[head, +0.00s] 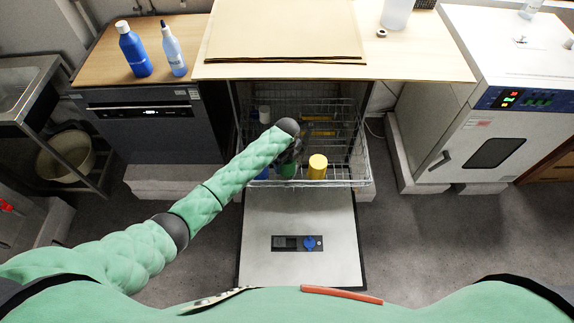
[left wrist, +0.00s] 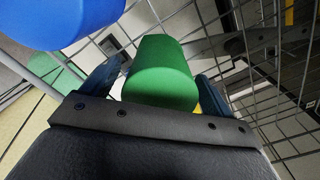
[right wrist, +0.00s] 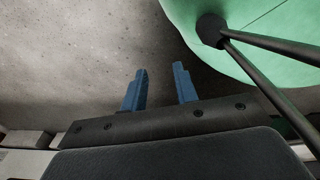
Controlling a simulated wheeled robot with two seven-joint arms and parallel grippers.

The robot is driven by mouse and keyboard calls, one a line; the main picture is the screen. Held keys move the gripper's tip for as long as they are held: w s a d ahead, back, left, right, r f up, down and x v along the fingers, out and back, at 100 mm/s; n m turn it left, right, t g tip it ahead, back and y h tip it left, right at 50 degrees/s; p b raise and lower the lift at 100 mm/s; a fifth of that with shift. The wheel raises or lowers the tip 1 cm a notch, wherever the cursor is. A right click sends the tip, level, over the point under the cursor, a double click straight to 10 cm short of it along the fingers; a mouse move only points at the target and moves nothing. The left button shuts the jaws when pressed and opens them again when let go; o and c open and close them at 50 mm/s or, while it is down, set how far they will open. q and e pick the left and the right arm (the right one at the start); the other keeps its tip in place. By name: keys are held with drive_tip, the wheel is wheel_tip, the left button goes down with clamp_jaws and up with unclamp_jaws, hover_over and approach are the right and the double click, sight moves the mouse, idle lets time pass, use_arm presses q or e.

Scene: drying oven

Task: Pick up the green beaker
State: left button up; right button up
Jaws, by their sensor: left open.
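The green beaker (left wrist: 163,72) stands between the two blue fingers of my left gripper (left wrist: 158,85) in the left wrist view. A gap shows beside it, so the fingers look open around it, not closed on it. In the head view the green beaker (head: 287,170) is mostly hidden behind my left gripper (head: 291,156), inside the wire rack. My right gripper (right wrist: 161,70) is open and empty over the grey floor in the right wrist view. It is out of sight in the head view.
A blue beaker (left wrist: 65,20) is close on the left in the left wrist view. A yellow beaker (head: 317,167) stands right of the green one. Wire rack (head: 350,150) sides surround them.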

use_arm(q)
wheel_tip(320, 180, down, 2)
drive_tip(key=shift+b, duration=0.65)
drive_tip(key=shift+f, duration=0.1)
drive_tip(key=c, duration=0.9)
drive_tip(key=shift+c, duration=0.8)
use_arm(e)
drive_tip(key=w, duration=0.3)
drive_tip(key=w+r, duration=0.1)
drive_tip(key=shift+w+a, duration=0.3)
drive_tip(key=shift+w, duration=0.1)
